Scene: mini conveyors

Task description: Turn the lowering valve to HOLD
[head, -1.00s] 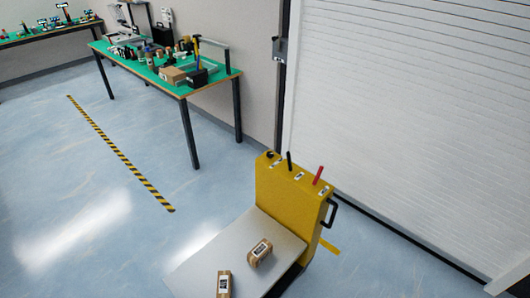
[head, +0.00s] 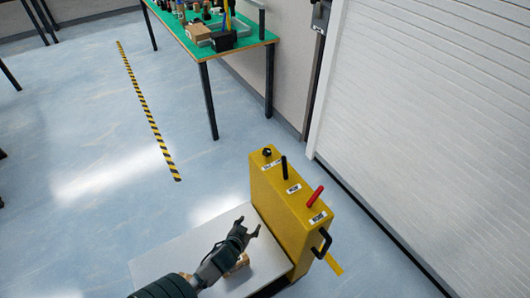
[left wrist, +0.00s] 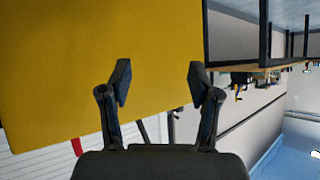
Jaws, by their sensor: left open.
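A yellow console (head: 292,208) stands at the end of a grey platform. Along its top are a round black knob (head: 267,152), a black lever (head: 285,167) and a red lever (head: 315,196), each by a small white label too small to read surely. I cannot tell which is the lowering valve. My left gripper (head: 249,226) is open and empty, over the platform beside the console's broad face and below its top. In the left wrist view the open fingers (left wrist: 160,78) point at the yellow face, and the red lever (left wrist: 77,147) shows at lower left. My right gripper is not in view.
The grey platform (head: 190,250) carries a cardboard box (head: 238,267) partly hidden under my left arm. A black handle (head: 322,243) sticks out of the console's right side. A green-topped table (head: 245,40) stands behind, and a white shutter (head: 420,120) to the right.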

